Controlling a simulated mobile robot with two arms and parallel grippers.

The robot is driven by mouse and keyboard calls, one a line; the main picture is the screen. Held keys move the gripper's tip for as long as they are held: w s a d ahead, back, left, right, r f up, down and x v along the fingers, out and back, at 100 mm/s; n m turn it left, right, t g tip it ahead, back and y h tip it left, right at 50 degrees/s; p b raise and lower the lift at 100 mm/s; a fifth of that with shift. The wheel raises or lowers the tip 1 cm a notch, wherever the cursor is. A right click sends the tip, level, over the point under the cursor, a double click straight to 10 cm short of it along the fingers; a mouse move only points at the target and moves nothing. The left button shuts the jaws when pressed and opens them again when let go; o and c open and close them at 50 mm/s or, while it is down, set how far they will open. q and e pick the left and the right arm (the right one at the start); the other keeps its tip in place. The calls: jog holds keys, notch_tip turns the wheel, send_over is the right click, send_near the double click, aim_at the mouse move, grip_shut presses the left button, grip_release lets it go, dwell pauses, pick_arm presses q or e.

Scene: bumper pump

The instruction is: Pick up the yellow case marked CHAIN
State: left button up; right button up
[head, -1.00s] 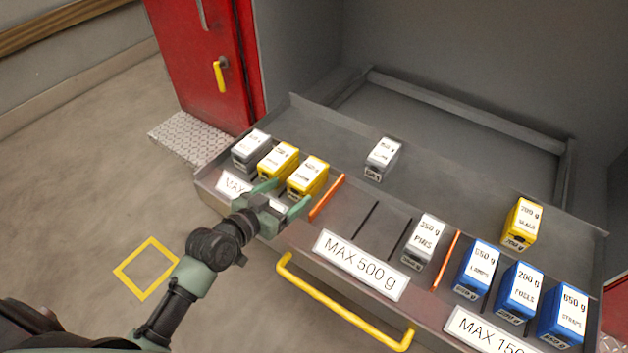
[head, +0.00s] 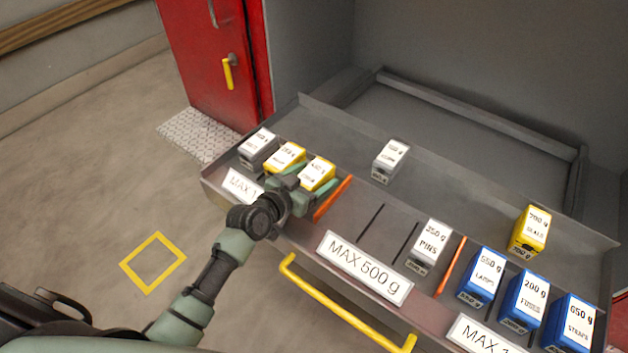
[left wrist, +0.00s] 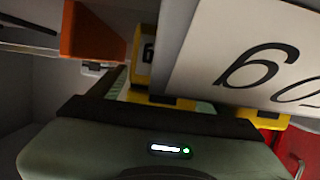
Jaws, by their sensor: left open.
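Two yellow cases with white labels stand side by side in the drawer's left section, a left one (head: 286,157) and a right one (head: 316,173). Their names are too small to read for sure, so I cannot tell which is marked CHAIN. My left gripper (head: 305,187) is open, its green fingers on either side of the right one's near end. In the left wrist view a white label (left wrist: 245,50) with big upside-down figures and yellow case parts (left wrist: 165,101) show very close, partly hidden by the gripper. My right gripper is not in view.
A grey case (head: 258,146) stands left of the yellow pair. An orange divider (head: 333,198) is close to the gripper's right. A grey case (head: 390,160) stands farther back, a yellow SEALS case (head: 530,230) and several blue cases at right. The yellow drawer handle (head: 340,305) is in front.

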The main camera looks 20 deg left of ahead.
pick_arm(q)
grip_shut()
jog(key=shift+r, duration=0.15)
